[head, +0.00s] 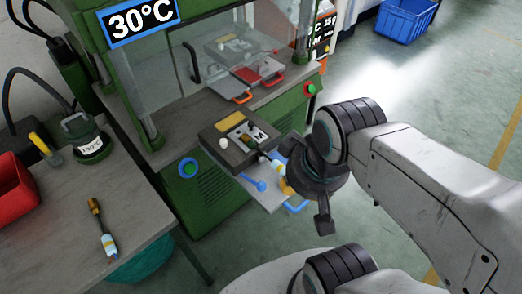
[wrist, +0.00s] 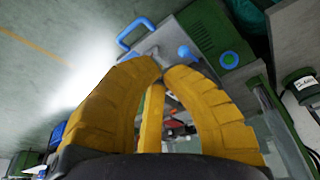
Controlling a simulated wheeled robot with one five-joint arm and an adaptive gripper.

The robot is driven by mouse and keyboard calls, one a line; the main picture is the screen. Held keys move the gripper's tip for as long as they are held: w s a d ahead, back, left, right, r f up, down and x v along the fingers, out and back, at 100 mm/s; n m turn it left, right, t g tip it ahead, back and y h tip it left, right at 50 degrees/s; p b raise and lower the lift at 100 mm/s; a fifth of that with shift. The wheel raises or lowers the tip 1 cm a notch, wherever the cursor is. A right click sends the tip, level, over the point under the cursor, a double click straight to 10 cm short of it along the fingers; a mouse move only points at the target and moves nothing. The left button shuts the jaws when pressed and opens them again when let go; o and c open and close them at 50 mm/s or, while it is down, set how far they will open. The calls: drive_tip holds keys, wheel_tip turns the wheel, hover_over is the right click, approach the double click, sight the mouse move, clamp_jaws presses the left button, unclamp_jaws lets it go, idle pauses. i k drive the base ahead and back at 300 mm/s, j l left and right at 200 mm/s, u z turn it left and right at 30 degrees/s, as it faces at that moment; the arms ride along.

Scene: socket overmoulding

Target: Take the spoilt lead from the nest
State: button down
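The nest (head: 232,146) is a dark block with a yellow panel and an "M" mark, on a tray pulled out of the green press. A lead runs out of its right side, with a white and light blue sleeve (head: 278,168) near my gripper (head: 287,187). My gripper is beyond the tray's front edge; my own wrist partly hides it in the head view. In the wrist view my gripper's yellow fingers (wrist: 163,72) curve in with tips close together. No lead shows clearly between them, and a grip cannot be made out.
Another lead (head: 108,242) lies on the grey bench (head: 70,257) at left, by a red bin (head: 14,190) and a green pot (head: 88,140). Blue handles (head: 256,184) stick out at the tray. The press (head: 175,120) stands behind. Floor at right is open, with a blue crate (head: 404,20) far back.

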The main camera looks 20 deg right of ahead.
sight(279, 167)
drive_tip(key=i+l+u, duration=0.15)
drive_tip(key=l+u, duration=0.35)
drive_tip(key=i+l+u, duration=0.1)
drive_tip(key=l+u, duration=0.25)
drive_tip(key=u, duration=0.15)
drive_tip(key=l+u, duration=0.95)
drive_tip(key=k+l+u, duration=0.2)
drive_tip(key=l+u, duration=0.3)
drive_tip(key=k+l+u, duration=0.2)
drive_tip(key=u, duration=0.3)
drive_tip(key=k+l+u, duration=0.25)
drive_tip(key=u, duration=0.25)
drive_tip(key=k+l+u, duration=0.25)
drive_tip(key=u, duration=0.25)
drive_tip(key=k+l+u, duration=0.15)
drive_tip(key=u, duration=0.3)
drive_tip(key=k+u, duration=0.45)
drive_tip(key=k+l+u, duration=0.1)
drive_tip(key=u, duration=0.3)
drive_tip(key=k+j+u, duration=0.15)
drive_tip(key=k+u, duration=0.15)
drive_tip(key=u, duration=0.15)
